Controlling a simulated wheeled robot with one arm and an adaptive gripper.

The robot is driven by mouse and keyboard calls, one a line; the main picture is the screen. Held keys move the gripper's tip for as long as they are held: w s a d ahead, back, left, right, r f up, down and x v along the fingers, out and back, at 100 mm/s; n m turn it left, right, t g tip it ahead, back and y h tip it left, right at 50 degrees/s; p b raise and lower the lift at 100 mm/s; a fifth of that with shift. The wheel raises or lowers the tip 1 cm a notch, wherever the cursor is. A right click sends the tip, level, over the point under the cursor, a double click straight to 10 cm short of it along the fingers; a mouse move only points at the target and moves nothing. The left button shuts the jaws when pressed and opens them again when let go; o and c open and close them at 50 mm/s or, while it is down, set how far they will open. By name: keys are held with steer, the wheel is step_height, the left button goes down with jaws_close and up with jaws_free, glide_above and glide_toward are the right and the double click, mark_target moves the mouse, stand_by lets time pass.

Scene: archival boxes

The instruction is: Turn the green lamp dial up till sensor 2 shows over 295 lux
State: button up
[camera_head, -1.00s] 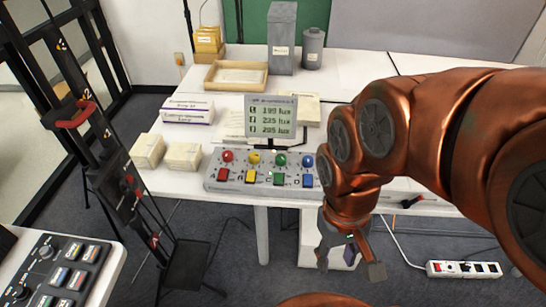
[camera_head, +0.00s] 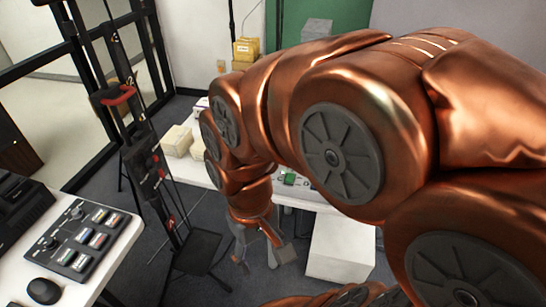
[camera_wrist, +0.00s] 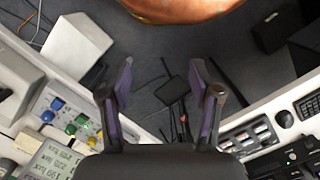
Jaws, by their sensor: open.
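The grey control panel (camera_wrist: 40,100) lies at the left of the wrist view, with blue, green and yellow knobs in a row and matching square buttons. The green dial (camera_wrist: 71,129) is the middle visible knob, beside the green button (camera_wrist: 81,119). The lux display (camera_wrist: 55,160) stands behind it, upside down; its digits are too small to read surely. In the head view my arm hides the dial and display; only the green button (camera_head: 289,179) shows. My gripper (camera_head: 263,250) is open and empty, over the floor in front of the table, apart from the panel. Its fingers show in the wrist view (camera_wrist: 162,75).
A second console (camera_head: 80,240) with several buttons and a mouse (camera_head: 43,291) sit on the near-left table. A black stand with a red handle (camera_head: 118,96) rises between the tables. A white box (camera_head: 340,248) stands below the far table. Pale boxes (camera_head: 177,140) lie on it.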

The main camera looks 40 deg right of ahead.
steer(key=w+d+m+t+p, duration=0.15)
steer(key=w+d+m, duration=0.65)
steer(key=w+d, duration=1.15)
steer(key=w+d+f+m, duration=0.1)
steer(key=w+d+f, duration=0.1)
steer(key=d, duration=0.3)
steer(key=w+d+f+m, duration=0.1)
steer(key=w+d+f, duration=0.2)
steer(key=d, duration=0.3)
steer(key=w+d+f+m+p, duration=0.1)
steer(key=w+d+f, duration=0.2)
steer(key=d+f, duration=0.1)
steer(key=shift+w+d+f, duration=0.1)
steer(key=shift+d+f, duration=0.1)
steer(key=shift+d, duration=0.25)
steer(key=shift+w+d+f, duration=0.1)
steer(key=shift+d+f, duration=0.05)
steer(key=shift+d, duration=0.25)
steer(key=shift+w+d+f, duration=0.15)
steer(key=shift+d+f, duration=0.15)
steer(key=shift+f+p, duration=1.35)
steer(key=shift+f, duration=2.55)
steer(key=c, duration=1.1)
